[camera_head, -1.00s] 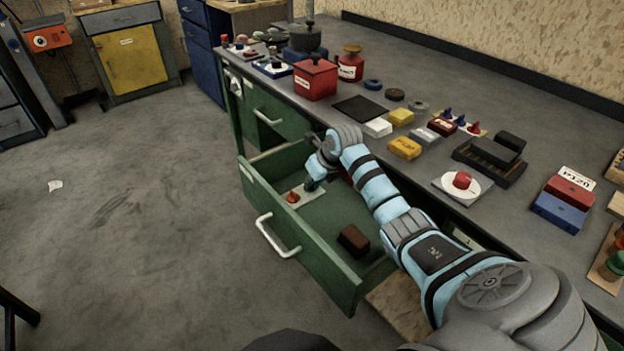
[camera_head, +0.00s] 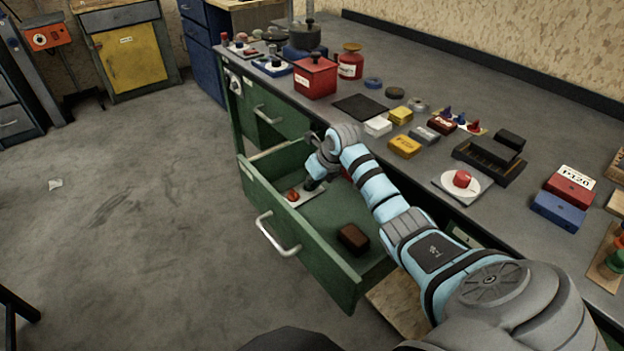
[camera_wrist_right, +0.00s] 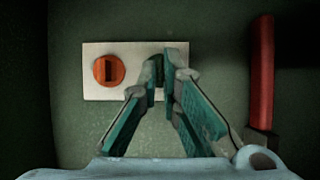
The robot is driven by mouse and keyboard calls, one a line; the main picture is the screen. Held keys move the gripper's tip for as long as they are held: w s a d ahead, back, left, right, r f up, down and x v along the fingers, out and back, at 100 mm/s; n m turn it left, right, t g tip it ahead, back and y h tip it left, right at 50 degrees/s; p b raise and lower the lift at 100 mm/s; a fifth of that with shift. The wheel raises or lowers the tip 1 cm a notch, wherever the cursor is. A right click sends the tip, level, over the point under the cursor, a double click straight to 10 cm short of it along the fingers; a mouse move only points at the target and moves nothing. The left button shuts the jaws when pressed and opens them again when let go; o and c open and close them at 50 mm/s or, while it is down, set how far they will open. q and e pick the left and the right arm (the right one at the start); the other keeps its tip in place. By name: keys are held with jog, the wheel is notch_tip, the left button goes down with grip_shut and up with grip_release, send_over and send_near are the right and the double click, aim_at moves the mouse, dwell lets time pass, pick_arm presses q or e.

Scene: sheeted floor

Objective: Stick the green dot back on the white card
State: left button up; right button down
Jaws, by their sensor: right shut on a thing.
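The white card (camera_wrist_right: 110,80) lies flat on the floor of the open green drawer; it also shows in the head view (camera_head: 307,197). An orange-red dot with a dark slot or tab (camera_wrist_right: 109,70) sits on its left part. My right gripper (camera_wrist_right: 158,70) reaches down over the card's right part. Its fingertips are close together on a small dark green piece, apparently the green dot (camera_wrist_right: 157,69), mostly hidden by the fingers. I cannot tell whether this piece touches the card. In the head view my right gripper (camera_head: 312,184) is inside the drawer. My left gripper is out of view.
A dark brown block (camera_head: 353,239) lies in the drawer near its front. A red bar-like thing (camera_wrist_right: 262,75) is right of the gripper. The drawer's front wall (camera_head: 290,245) and the cluttered bench top (camera_head: 440,205) bound the space. The drawer floor between card and block is clear.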

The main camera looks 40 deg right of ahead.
jog(key=shift+f, duration=0.25)
jog(key=c, duration=1.7)
grip_release()
jog(key=v, duration=1.2)
jog(key=shift+r, duration=0.15)
